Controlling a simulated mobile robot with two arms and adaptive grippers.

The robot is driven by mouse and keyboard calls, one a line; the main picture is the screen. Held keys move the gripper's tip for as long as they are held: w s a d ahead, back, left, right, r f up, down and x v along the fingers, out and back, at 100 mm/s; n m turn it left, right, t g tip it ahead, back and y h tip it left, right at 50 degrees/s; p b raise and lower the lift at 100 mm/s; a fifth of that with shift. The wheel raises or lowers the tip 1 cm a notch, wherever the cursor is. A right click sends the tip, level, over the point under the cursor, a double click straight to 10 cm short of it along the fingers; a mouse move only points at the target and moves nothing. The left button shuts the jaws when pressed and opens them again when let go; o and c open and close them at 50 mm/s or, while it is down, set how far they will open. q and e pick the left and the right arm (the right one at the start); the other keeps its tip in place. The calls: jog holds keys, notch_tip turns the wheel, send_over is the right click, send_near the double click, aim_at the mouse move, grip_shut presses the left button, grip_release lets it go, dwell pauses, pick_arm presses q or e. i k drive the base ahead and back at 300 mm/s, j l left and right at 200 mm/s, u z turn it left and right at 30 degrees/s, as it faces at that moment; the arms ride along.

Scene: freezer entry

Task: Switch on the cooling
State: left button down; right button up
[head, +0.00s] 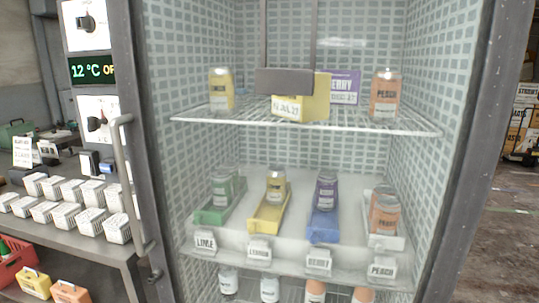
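The cooling control panel is a white-and-dark strip on the left post of the glass-fronted freezer cabinet. An upper dial with a black knob (86,23) sits at its top. Below it, a dark display (92,70) reads "12 °C" in green and the start of a cut-off word, "OF", in yellow. A lower dial with a dark knob (97,123) is under the display, partly covered by the door handle's top. A small dark-and-white fitting (90,162) lies lower still; its kind is unclear. Neither of my grippers is in view.
A long vertical handle (133,190) stands out right of the panel. Inside the cabinet, a wire shelf (350,121) holds jars and boxes; a lower shelf holds labelled trays. A table (75,246) with several white baskets stands left.

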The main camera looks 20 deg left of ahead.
aim_at(86, 166)
jog(key=k+l+u, duration=0.15)
jog(key=u, duration=1.5)
